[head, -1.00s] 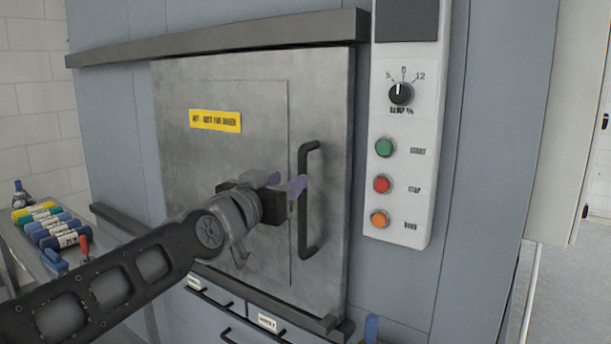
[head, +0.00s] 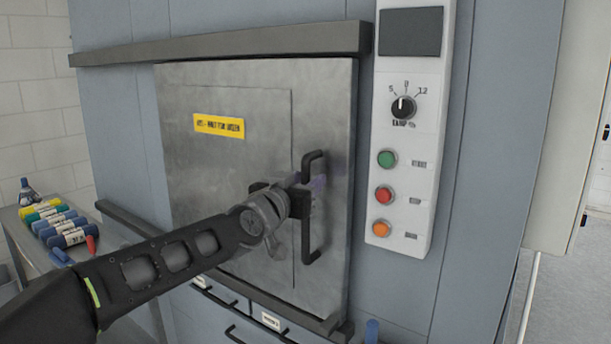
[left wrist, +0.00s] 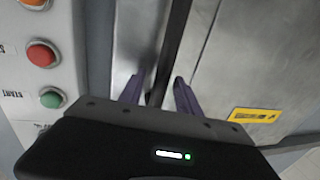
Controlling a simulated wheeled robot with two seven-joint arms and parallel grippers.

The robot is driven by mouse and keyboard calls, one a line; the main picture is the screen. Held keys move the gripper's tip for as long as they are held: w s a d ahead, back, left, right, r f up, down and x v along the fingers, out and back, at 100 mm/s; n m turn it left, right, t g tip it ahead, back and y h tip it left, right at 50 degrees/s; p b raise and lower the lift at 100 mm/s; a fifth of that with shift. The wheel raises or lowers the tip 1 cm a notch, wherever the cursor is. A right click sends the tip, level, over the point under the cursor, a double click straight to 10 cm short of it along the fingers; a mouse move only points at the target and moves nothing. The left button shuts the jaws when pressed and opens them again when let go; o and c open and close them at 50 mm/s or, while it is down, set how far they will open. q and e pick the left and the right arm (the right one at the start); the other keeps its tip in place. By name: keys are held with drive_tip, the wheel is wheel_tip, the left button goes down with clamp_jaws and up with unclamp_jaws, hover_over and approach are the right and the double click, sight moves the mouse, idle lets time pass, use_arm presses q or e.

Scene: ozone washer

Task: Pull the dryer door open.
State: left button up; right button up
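The dryer door (head: 225,170) is a grey metal panel, closed between an upper and a lower dark rail. Its black vertical bar handle (head: 312,240) is near the door's right edge. My left gripper (head: 308,186) is at the handle's middle, partly hidden by its own wrist. In the left wrist view, its two purple fingers (left wrist: 159,92) stand apart, one on each side of the handle (left wrist: 168,60), with a gap visible beside the bar. My right gripper is not in view.
A white control panel (head: 408,100) with a dial and green, red and orange buttons is right of the door. Drawers (head: 240,310) are below it. A side table (head: 20,240) at left holds several coloured bottles. Open floor (head: 570,290) shows at far right.

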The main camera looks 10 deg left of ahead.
use_arm(q)
drive_tip(key=shift+c, duration=0.6)
clamp_jaws()
idle(0.8)
